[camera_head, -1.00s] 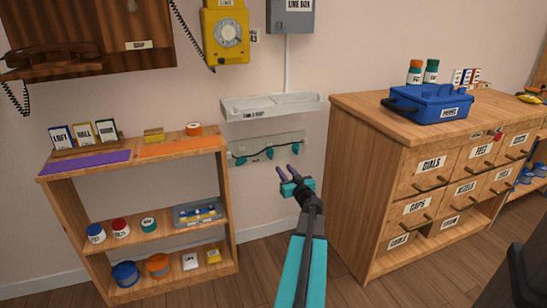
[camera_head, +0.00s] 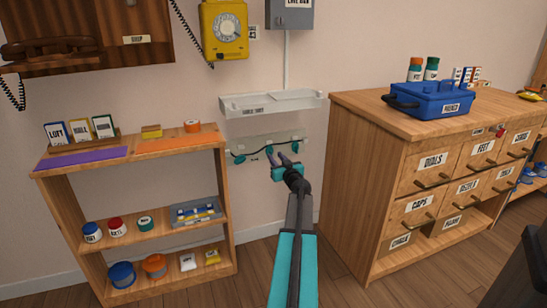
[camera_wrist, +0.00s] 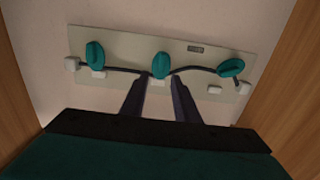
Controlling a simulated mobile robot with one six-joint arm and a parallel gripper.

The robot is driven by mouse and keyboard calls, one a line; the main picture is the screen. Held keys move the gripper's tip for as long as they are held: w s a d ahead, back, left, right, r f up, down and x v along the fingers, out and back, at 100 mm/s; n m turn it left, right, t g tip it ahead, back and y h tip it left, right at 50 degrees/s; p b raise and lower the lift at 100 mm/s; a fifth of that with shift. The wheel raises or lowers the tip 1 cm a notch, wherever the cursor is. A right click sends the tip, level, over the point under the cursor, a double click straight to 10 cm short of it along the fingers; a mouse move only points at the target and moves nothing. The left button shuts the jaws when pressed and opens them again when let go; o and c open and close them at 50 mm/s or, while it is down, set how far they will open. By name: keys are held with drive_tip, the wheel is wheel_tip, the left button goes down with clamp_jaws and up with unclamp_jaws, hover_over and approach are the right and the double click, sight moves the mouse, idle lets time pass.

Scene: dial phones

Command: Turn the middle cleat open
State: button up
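A pale panel on the wall (camera_head: 243,147) carries three teal cleats with a dark cord running between them. The middle cleat (camera_wrist: 161,65) stands upright in the wrist view; it also shows in the head view (camera_head: 269,149). The left cleat (camera_wrist: 94,55) is close to upright, and the right cleat (camera_wrist: 231,67) lies nearly flat, slightly tilted. My gripper (camera_wrist: 160,82) is open, its two dark fingers apart and pointing at the panel just below the middle cleat. Nothing is between the fingers. In the head view my gripper (camera_head: 282,158) covers part of the panel's lower right.
A white shelf (camera_head: 270,104) sits just above the panel. A wooden bookcase (camera_head: 135,162) stands to the left and a wooden drawer cabinet (camera_head: 355,165) to the right. The gap between them is open.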

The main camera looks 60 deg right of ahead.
sight(272, 152)
drive_tip(key=shift+b+x, duration=0.6)
drive_tip(key=shift+x, duration=1.25)
drive_tip(key=shift+c, duration=0.3)
clamp_jaws()
drive_tip(key=shift+s+d, duration=0.1)
drive_tip(key=shift+d, duration=0.25)
drive_tip(key=shift+a, duration=0.3)
